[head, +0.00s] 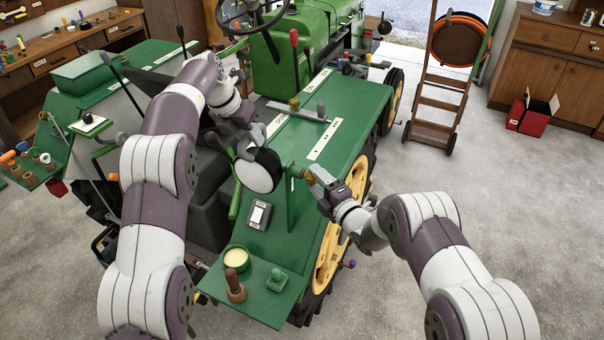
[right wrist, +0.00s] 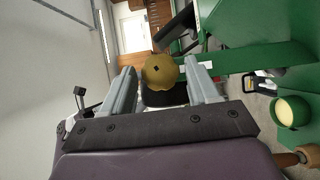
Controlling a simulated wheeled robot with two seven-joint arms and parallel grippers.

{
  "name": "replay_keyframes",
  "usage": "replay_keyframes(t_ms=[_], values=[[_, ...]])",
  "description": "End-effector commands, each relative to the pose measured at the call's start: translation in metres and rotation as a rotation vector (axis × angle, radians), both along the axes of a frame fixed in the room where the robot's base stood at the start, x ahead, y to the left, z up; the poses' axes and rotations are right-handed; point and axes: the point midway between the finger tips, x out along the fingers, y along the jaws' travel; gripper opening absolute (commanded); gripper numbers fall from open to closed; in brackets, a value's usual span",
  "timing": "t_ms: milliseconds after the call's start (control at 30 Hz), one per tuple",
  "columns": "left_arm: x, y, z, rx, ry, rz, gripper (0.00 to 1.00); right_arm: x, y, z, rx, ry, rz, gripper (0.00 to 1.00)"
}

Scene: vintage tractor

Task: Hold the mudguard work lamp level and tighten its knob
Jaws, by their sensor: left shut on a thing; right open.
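The work lamp (head: 259,171), with a round white face and dark housing, sits above the green mudguard (head: 300,225) beside a green post (head: 291,203). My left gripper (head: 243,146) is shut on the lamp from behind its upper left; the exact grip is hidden. The brass knob (head: 308,177) is at the right side of the post. My right gripper (head: 316,184) is open at the knob, coming from the right. In the right wrist view the lobed knob (right wrist: 161,71) shows between the two spread fingers, with a visible gap on the left.
A rocker switch box (head: 259,214) is on the mudguard below the lamp. A tin of yellowish paste (head: 236,258), a wooden-handled tool (head: 235,287) and a green knobbed piece (head: 277,280) are at its near end. A lever (head: 301,113) lies behind.

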Motion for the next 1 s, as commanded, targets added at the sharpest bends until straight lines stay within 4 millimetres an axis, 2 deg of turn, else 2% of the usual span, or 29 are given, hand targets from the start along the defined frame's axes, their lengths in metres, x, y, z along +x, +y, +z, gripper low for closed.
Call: replay_keyframes(t_ms=[100,133,200,267,433,600,633,667,1000], values=[[-0.0008,-0.0005,-0.0027,0.0,0.006,-0.002,0.0,0.0001,0.0,-0.0002,0.001,0.001,0.0,0.6],[-0.0008,-0.0005,-0.0027,0.0,0.006,-0.002,0.0,0.0001,0.0,-0.0002,0.0,0.001,0.0,0.56],[-0.0008,-0.0005,-0.0027,0.0,0.006,-0.002,0.0,0.0001,0.0,-0.0002,0.0,0.001,0.0,0.34],[-0.0007,-0.0005,-0.0026,0.0,0.006,-0.002,0.0,0.0001,0.0,-0.0002,0.001,0.002,0.001,0.16],[-0.0007,-0.0004,-0.0023,0.001,0.006,-0.002,0.0,0.0007,0.0,0.0024,0.028,0.066,0.001,0.16],[-0.0007,-0.0005,-0.0026,0.0,0.005,-0.002,0.0,0.0025,-0.0009,0.0066,0.177,0.433,0.0,0.17],[-0.0007,-0.0004,-0.0028,0.0,0.005,-0.002,0.0,0.0011,-0.0002,0.0036,0.173,0.427,0.001,0.53],[-0.0007,-0.0005,-0.0026,0.0,0.005,-0.002,0.0,0.001,-0.0001,0.0034,0.174,0.425,0.001,0.6],[-0.0006,-0.0005,-0.0023,0.0,0.005,-0.002,0.0,-0.0017,-0.0027,0.0052,0.173,0.421,0.001,0.6]])
